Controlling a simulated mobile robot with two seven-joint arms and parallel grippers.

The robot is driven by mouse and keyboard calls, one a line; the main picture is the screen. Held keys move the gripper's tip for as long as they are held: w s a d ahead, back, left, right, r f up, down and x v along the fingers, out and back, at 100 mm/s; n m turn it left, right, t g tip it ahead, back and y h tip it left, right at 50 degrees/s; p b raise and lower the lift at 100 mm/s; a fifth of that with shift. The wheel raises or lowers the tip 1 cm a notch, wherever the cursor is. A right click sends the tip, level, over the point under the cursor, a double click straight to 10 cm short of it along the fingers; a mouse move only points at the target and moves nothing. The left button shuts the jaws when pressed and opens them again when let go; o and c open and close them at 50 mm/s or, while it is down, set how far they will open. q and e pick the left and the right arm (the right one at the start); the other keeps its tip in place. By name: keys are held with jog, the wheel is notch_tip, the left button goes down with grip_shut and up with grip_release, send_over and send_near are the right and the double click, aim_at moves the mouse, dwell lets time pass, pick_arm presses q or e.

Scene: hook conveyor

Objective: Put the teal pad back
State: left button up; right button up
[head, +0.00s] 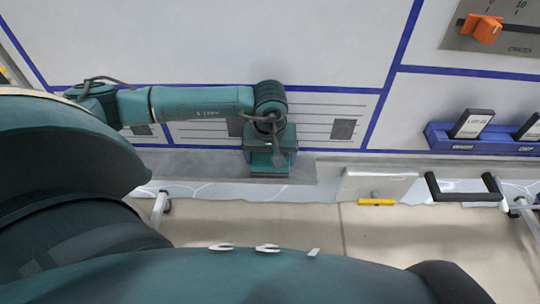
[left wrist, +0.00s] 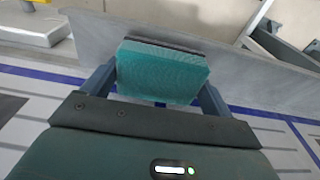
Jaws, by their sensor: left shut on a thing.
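The teal pad (left wrist: 160,72) is a block with a ribbed teal face and a dark layer along its far edge. In the left wrist view it sits between the two fingers of my left gripper (left wrist: 158,88), which is shut on it. In the head view my left gripper (head: 269,160) points down at the grey ledge (head: 210,168) along the panel's lower edge. I cannot tell whether the pad touches the ledge. My right gripper is out of view.
The white panel (head: 320,45) with blue lines bears an orange knob (head: 482,28) at top right. A blue rack (head: 480,142) with white-faced blocks is at right.

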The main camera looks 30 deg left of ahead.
pick_arm(q)
jog(key=shift+w+a+f, duration=0.1)
jog(key=shift+f, duration=0.55)
jog(key=o, duration=0.7)
